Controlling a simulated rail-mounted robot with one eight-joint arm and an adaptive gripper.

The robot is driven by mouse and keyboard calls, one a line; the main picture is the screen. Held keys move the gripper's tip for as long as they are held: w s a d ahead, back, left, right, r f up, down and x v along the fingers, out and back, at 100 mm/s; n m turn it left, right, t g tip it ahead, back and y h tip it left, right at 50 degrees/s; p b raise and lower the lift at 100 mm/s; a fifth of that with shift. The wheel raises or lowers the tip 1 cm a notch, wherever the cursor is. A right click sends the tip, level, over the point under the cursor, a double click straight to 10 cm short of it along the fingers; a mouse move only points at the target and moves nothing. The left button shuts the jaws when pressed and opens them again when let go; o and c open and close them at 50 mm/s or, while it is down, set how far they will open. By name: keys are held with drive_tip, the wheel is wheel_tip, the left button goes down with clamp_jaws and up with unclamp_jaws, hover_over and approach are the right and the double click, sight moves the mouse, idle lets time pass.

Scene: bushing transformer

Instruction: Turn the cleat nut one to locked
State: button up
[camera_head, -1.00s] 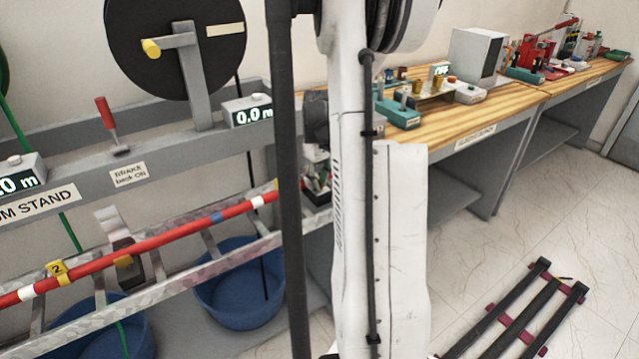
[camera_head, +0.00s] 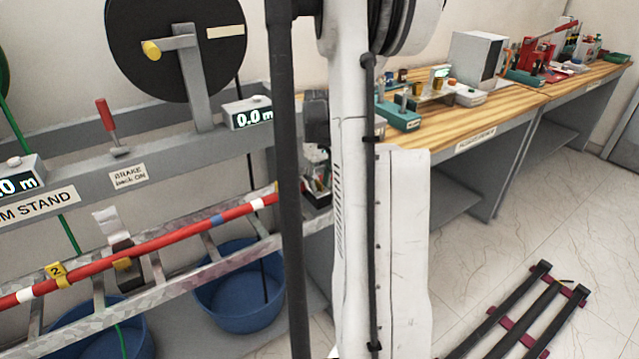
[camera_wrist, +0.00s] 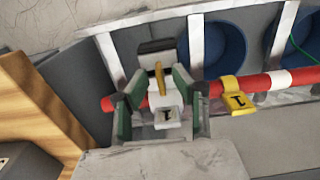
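In the wrist view, a cleat with a dark top block (camera_wrist: 157,47) sits across the red cable (camera_wrist: 252,85). A narrow yellow piece, which looks like the cleat nut (camera_wrist: 160,78), stands upright on it above a white plate marked 1 (camera_wrist: 167,117). My gripper (camera_wrist: 157,90) has its green-padded fingers apart, one on each side of the yellow piece. Gaps seem to show beside it, but contact is hard to tell. In the head view, my arm hides this cleat and my gripper. Another dark cleat (camera_head: 124,262) shows there on the cable, left of my arm.
A yellow tag marked 1 (camera_wrist: 232,97) hangs on the cable right of my gripper. Metal ladder rungs (camera_wrist: 196,40) and blue tubs (camera_wrist: 222,50) lie beyond. A wooden bench (camera_head: 480,110) stands behind my arm. The floor at right holds a dark rack (camera_head: 520,315).

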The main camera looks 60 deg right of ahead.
sight(319, 182)
wheel_tip(319, 182, up, 12)
drive_tip(key=shift+f, duration=0.25)
idle(0.4)
drive_tip(key=w+a+r+n+t+h, duration=0.1)
drive_tip(key=w+a+r, duration=0.15)
drive_tip(key=a, duration=1.05)
drive_tip(key=w+a+r+n+t, duration=0.1)
drive_tip(key=a+r+t, duration=0.15)
drive_tip(key=a, duration=1.05)
drive_tip(key=s+a+f+n+t, duration=0.1)
drive_tip(key=s+a, duration=0.1)
drive_tip(key=a, duration=0.5)
drive_tip(key=s+a+n+t, duration=0.1)
drive_tip(key=s+a, duration=0.2)
drive_tip(key=a, duration=0.4)
drive_tip(key=s+a+f+t+y, duration=0.1)
drive_tip(key=s+a, duration=0.2)
drive_tip(key=a, duration=0.4)
drive_tip(key=shift+a+f+n+t, duration=0.2)
drive_tip(key=shift+f+n+t, duration=0.1)
drive_tip(key=shift+n+t, duration=0.1)
drive_tip(key=shift+c, duration=0.3)
